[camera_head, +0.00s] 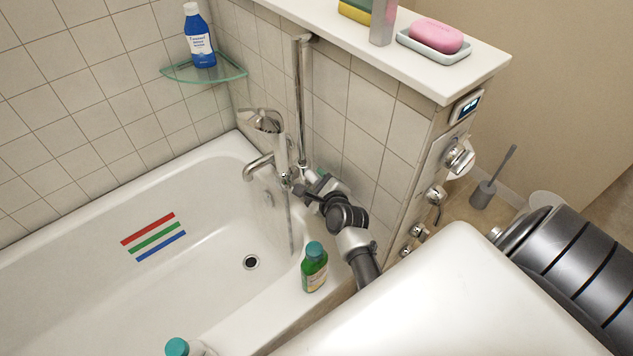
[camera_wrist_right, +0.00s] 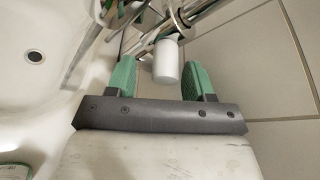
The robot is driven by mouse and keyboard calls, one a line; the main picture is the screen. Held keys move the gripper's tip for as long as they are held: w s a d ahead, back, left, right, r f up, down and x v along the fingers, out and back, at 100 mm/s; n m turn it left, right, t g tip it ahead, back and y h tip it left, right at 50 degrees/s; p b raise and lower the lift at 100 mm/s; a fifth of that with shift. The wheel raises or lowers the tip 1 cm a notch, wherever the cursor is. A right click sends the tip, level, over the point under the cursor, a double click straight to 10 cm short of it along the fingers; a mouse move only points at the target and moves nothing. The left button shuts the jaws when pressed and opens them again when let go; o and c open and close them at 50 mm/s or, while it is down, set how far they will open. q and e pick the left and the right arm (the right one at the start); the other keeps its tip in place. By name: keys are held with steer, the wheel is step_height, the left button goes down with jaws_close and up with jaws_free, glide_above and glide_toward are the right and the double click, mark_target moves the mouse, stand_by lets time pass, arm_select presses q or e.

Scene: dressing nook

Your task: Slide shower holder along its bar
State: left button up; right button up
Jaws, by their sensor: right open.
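The chrome shower bar (camera_head: 300,105) runs upright along the tiled half wall. The hand shower (camera_head: 266,122) hangs near its lower part, and the holder (camera_head: 287,178) is largely hidden by my right gripper (camera_head: 305,184). In the right wrist view, my right gripper (camera_wrist_right: 159,66) is open. Its two green fingers stand on either side of a pale cylindrical knob (camera_wrist_right: 166,64), which seems to belong to the holder. Gaps show on both sides of the knob. The chrome bar (camera_wrist_right: 205,12) shows behind it. My left gripper is not in view.
The white bathtub (camera_head: 70,270) has a tap (camera_head: 257,166) beside the hand shower. A green bottle (camera_head: 314,268) stands on the tub rim near my right arm. A blue bottle (camera_head: 199,40) stands on a glass corner shelf (camera_head: 225,72). A pink soap (camera_head: 436,36) lies on the ledge.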

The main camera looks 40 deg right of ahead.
steer(key=shift+r, duration=0.1)
steer(key=shift+s+r+p, duration=0.1)
steer(key=shift+s+p, duration=0.2)
steer(key=shift+p, duration=0.05)
steer(key=p+v, duration=0.5)
steer(key=v, duration=0.5)
steer(key=shift+s, duration=0.1)
